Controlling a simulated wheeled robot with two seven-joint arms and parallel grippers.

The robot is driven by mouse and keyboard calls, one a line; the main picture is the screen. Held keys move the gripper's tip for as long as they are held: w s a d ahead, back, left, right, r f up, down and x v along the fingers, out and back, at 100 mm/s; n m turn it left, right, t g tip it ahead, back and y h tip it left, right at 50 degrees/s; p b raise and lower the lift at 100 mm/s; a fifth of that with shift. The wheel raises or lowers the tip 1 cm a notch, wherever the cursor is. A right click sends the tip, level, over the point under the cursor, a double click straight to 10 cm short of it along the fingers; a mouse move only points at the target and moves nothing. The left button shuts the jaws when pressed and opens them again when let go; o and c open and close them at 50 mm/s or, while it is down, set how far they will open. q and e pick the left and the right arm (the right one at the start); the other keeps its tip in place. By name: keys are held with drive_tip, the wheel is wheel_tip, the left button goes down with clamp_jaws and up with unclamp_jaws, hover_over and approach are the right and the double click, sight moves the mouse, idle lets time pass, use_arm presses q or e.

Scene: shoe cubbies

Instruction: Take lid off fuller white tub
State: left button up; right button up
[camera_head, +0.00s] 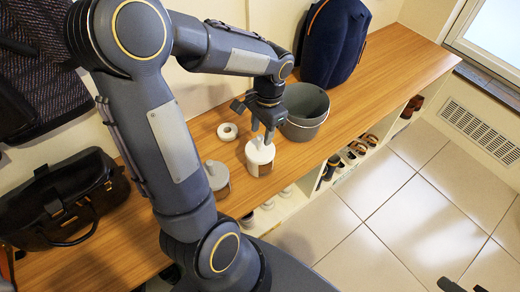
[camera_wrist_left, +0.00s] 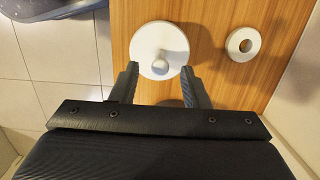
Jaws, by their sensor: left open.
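A white tub (camera_head: 258,168) stands on the wooden bench top, with a brown patch on its side. Its round white lid (camera_head: 260,151) with a knob is on it; the lid also shows from above in the left wrist view (camera_wrist_left: 150,36). A grey tub (camera_head: 217,180) with a lid and a brown patch stands to its left. My left gripper (camera_head: 268,138) is open and points down at the white tub's lid. In the left wrist view its fingers (camera_wrist_left: 159,90) are apart on either side of the lid's near part, with the knob (camera_wrist_left: 159,65) between and beyond them. Contact is unclear.
A grey bucket (camera_head: 306,109) stands close on the right of the white tub. A white ring (camera_head: 227,131) lies behind it. A dark backpack (camera_head: 334,42) and a black handbag (camera_head: 62,198) are on the bench. Shoes (camera_head: 357,147) fill cubbies below. Dark tips (camera_head: 450,285) show at the bottom right.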

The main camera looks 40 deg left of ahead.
sight(261, 136)
use_arm(q)
drive_tip(key=f, duration=0.1)
drive_tip(key=f+b, duration=0.1)
drive_tip(key=f, duration=0.2)
drive_tip(key=shift+s+a, duration=0.1)
drive_tip(key=shift+s, duration=0.2)
drive_tip(key=shift+c, duration=0.4)
clamp_jaws()
drive_tip(key=shift+r, duration=0.15)
